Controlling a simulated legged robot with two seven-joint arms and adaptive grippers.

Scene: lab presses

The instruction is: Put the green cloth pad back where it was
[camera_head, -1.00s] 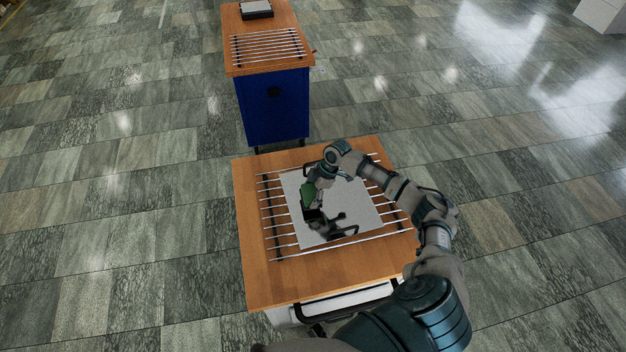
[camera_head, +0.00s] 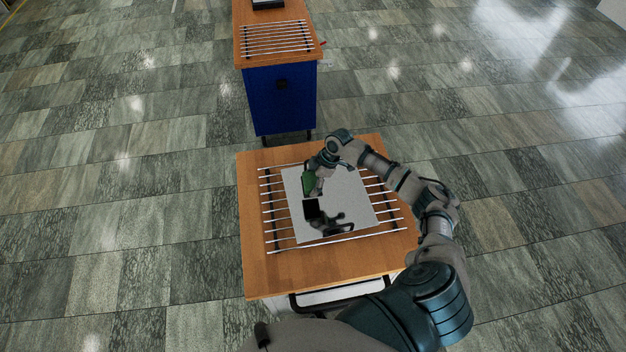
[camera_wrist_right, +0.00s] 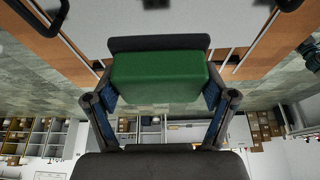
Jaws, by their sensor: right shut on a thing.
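The green cloth pad (camera_head: 308,184) is a block with a dark backing (camera_wrist_right: 158,43). My right gripper (camera_head: 314,182) is shut on it. In the right wrist view the green pad (camera_wrist_right: 160,77) sits between the two fingers (camera_wrist_right: 160,100). In the head view the pad is over the left part of a pale grey plate (camera_head: 350,195) and appears apart from it. A black square and dark arm shapes on the plate look like a reflection of the pad and gripper. My left gripper is out of view.
The plate lies on a rack of metal rods (camera_head: 278,222) on a wooden-topped table (camera_head: 258,275). Beyond a floor gap stands a blue cabinet (camera_head: 280,105) with a wooden top, another rod rack (camera_head: 276,38) and a dark item (camera_head: 267,4). The tiled floor around is clear.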

